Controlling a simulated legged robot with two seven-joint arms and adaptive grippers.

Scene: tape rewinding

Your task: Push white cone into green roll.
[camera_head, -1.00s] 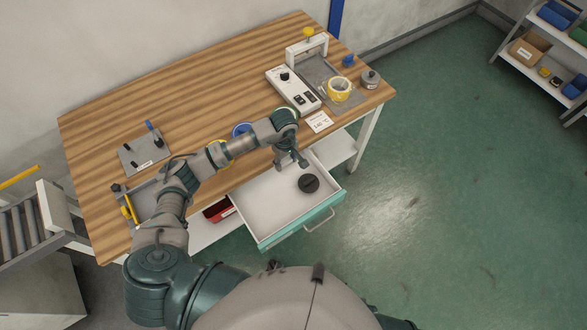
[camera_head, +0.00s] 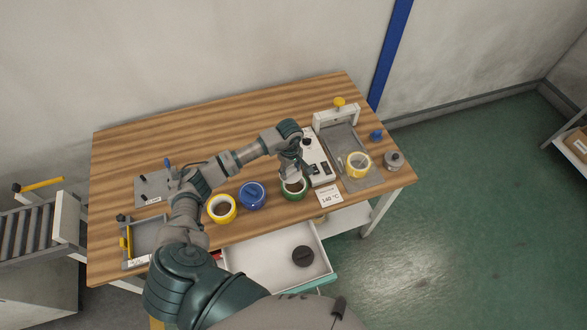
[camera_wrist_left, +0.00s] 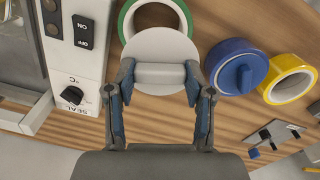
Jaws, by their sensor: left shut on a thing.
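The white cone (camera_wrist_left: 160,47) shows in the left wrist view as a pale disc with a short bar-like grip. My left gripper (camera_wrist_left: 160,76) is shut on that grip, one finger at each end. The green roll (camera_wrist_left: 127,18) lies beyond the disc in that view and is partly covered by it. In the head view the green roll (camera_head: 296,197) lies on the table near its front edge, with my left gripper (camera_head: 291,176) just over it. Whether the cone touches the roll I cannot tell. My right gripper is not in view.
A blue roll (camera_head: 252,202) with a blue plug and a yellow roll (camera_head: 230,216) lie left of the green roll. A sealing device (camera_head: 318,165) stands to its right, with another yellow roll (camera_head: 366,170). The drawer (camera_head: 265,262) below is open and holds a dark round piece (camera_head: 303,257).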

